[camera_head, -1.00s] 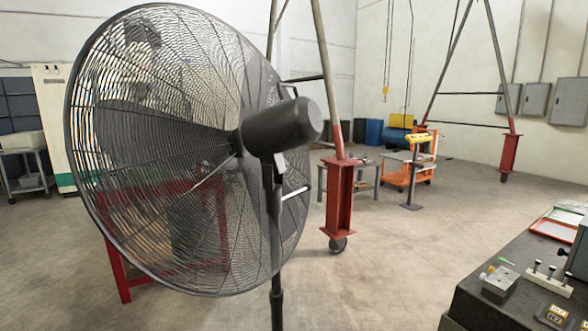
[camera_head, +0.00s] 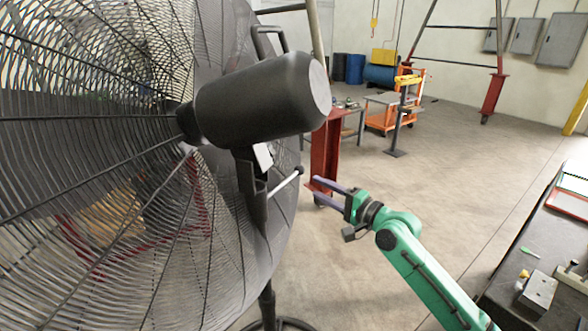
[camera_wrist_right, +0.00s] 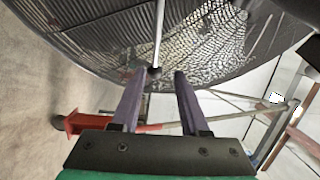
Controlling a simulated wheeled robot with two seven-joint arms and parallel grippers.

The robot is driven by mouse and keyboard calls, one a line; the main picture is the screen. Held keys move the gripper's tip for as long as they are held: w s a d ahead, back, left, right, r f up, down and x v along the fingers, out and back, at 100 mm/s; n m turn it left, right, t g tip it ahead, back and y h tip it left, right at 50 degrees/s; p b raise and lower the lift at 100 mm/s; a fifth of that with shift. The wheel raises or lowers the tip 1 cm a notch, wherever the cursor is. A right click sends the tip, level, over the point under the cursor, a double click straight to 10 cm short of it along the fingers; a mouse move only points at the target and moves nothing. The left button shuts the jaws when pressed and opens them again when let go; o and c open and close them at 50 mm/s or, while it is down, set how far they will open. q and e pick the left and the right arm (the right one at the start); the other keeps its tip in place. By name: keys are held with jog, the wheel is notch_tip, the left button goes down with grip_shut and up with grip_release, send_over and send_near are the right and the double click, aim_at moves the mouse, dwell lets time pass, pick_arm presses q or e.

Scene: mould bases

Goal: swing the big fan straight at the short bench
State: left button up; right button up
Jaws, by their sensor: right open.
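The big fan (camera_head: 262,100), with its dark wire cage and black motor housing, fills the left half of the head view. A pale rod (camera_head: 286,184) with a dark tip sticks out from its neck. In the right wrist view the rod (camera_wrist_right: 159,35) lines up with the gap between my fingertips. My right gripper (camera_head: 315,189) is open and empty, its fingers pointing at the rod, just short of its tip in the head view. A low grey bench (camera_head: 349,106) stands behind, partly hidden by the motor and a red post. My left gripper is not in view.
A dark worktable (camera_head: 510,268) with metal blocks and a red tray stands at the right. A red post foot (camera_head: 325,150) rises just behind the gripper. An orange cart (camera_head: 380,118) and yellow-topped stand are farther back. Floor between is clear.

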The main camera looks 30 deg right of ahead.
aim_at(294, 176)
jog(key=x, duration=0.3)
jog(key=p+x, duration=0.1)
jog(key=x, duration=0.3)
jog(key=p+x, duration=0.1)
jog(key=x, duration=0.2)
jog(key=shift+w+d+f, duration=0.15)
jog(key=shift+w+f, duration=0.15)
jog(key=shift+w, duration=0.4)
jog(key=shift+f, duration=0.1)
grip_shut()
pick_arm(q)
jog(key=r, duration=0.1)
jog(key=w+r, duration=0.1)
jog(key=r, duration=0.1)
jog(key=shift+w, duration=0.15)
pick_arm(e)
jog(key=shift+a+f, duration=0.1)
jog(key=shift+a, duration=0.15)
